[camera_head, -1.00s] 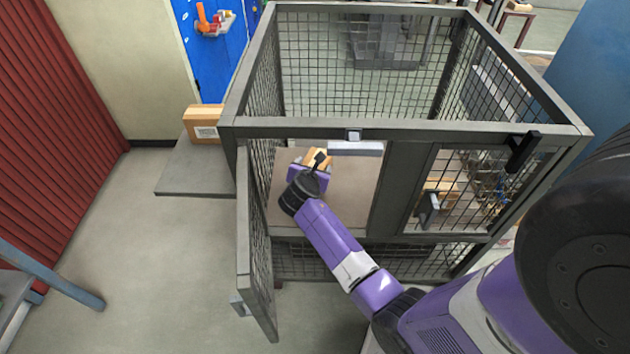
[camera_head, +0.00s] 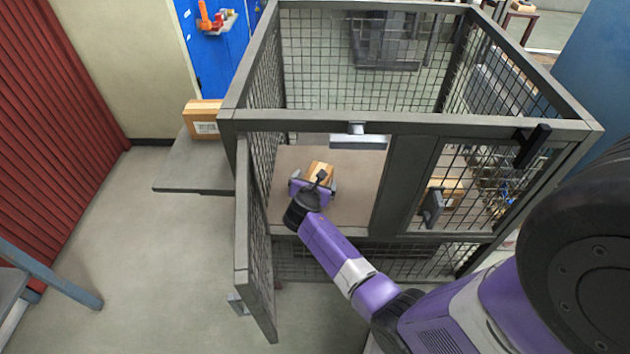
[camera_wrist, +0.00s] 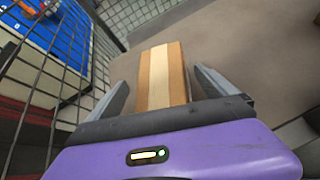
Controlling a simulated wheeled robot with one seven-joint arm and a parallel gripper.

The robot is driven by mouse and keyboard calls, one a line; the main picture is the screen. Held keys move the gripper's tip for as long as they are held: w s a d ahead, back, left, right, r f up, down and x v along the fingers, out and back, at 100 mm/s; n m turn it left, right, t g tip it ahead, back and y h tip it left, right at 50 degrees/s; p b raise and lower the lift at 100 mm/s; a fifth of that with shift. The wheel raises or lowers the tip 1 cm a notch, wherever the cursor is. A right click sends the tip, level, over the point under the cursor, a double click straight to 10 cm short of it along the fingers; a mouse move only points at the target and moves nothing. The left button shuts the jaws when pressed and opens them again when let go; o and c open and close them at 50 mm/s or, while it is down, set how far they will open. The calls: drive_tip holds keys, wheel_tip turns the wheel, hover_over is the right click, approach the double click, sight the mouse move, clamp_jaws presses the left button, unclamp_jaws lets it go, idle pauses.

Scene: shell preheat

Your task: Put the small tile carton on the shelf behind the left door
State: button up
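The small tile carton (camera_head: 320,171), brown with a pale tape band, is on the shelf (camera_head: 352,195) behind the open left door (camera_head: 258,245) of the mesh cage. In the wrist view, the carton (camera_wrist: 162,75) lies between the two fingers with a narrow gap on each side. My gripper (camera_head: 313,182) is open around the carton's near end, inside the doorway. The gripper body hides the near face of the carton.
The left door swings outward along the left of my arm. The right door (camera_head: 435,205) is closed, with another carton (camera_head: 452,190) behind its mesh. A larger carton (camera_head: 203,118) stands on a grey platform (camera_head: 185,170) outside the cage. The top frame bar crosses above the doorway.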

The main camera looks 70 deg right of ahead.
drive_tip(key=p+v, duration=0.3)
drive_tip(key=v, duration=0.9)
drive_tip(key=s+a+f+m+t+y, duration=0.1)
drive_tip(key=s+a+m+t+y, duration=0.25)
drive_tip(key=a, duration=0.75)
drive_tip(key=s+a+f+m+t+y, duration=0.1)
drive_tip(key=s+a+m+t+y, duration=0.3)
drive_tip(key=a, duration=0.7)
drive_tip(key=s+a+r+m+t+y, duration=0.1)
drive_tip(key=s+a+r+m, duration=0.2)
drive_tip(key=r, duration=0.4)
drive_tip(key=s+a+r+m+t+y, duration=0.1)
drive_tip(key=s+a+r+m, duration=0.2)
drive_tip(key=r, duration=0.4)
drive_tip(key=s+a+r+m+t+y, duration=0.2)
drive_tip(key=s+a+r+m, duration=0.1)
drive_tip(key=s+r+m, duration=0.2)
wheel_tip(320, 180, up, 3)
drive_tip(key=shift+s+a+f, duration=0.1)
drive_tip(key=shift+s+a, duration=0.2)
drive_tip(key=shift+s, duration=0.75)
